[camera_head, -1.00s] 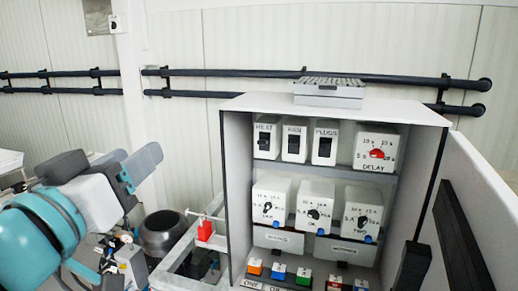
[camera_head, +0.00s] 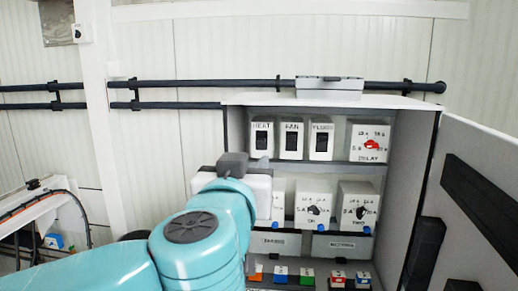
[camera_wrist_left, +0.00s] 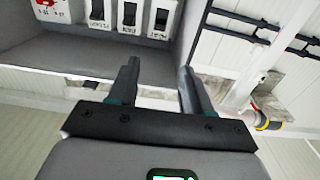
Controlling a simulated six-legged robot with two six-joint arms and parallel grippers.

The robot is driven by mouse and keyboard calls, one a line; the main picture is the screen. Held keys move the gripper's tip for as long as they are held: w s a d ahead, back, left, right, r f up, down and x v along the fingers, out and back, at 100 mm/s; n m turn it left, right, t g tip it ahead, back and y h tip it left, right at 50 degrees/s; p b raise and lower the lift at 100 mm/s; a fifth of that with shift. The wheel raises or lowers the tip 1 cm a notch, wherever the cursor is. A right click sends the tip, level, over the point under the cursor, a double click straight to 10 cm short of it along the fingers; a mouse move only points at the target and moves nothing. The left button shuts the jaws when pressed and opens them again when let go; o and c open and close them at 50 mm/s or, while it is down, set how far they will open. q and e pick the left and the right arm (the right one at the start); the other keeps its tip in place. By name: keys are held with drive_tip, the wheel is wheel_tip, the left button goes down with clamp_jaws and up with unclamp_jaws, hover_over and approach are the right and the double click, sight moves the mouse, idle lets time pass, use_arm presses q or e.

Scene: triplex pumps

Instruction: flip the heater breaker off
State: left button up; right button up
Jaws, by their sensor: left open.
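The heater breaker (camera_head: 262,137), a white box marked HEAT with a black switch, is at the left end of the cabinet's top row. It also shows upside down in the left wrist view (camera_wrist_left: 161,20), at the right end of the three breakers. I cannot tell its switch position. My left gripper (camera_wrist_left: 158,66) is open and empty. Its two fingers point toward the breaker row, apart from it, with HEAT between their lines. In the head view my left arm stands just below the HEAT breaker and hides most of the gripper. My right gripper is not in view.
The FAN breaker (camera_head: 291,139) and PLUGS breaker (camera_head: 321,140) stand close to the right of HEAT. The delay box (camera_head: 369,143) with a red knob is further right. Dial boxes (camera_head: 313,204) fill the shelf below. The cabinet's open door (camera_head: 460,185) bounds the right side.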

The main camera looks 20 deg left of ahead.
sight(260, 140)
use_arm(q)
drive_tip(key=x, duration=0.5)
drive_tip(key=p+x, duration=0.1)
drive_tip(key=x, duration=0.4)
drive_tip(key=p+x, duration=0.1)
drive_tip(key=x, duration=0.4)
drive_tip(key=shift+f, duration=0.35)
drive_tip(key=shift+w+a, duration=0.15)
drive_tip(key=shift+w, duration=0.15)
drive_tip(key=shift+w+a+f, duration=0.1)
drive_tip(key=shift+w, duration=0.65)
drive_tip(key=shift+s, duration=0.25)
drive_tip(key=c, duration=0.5)
clamp_jaws()
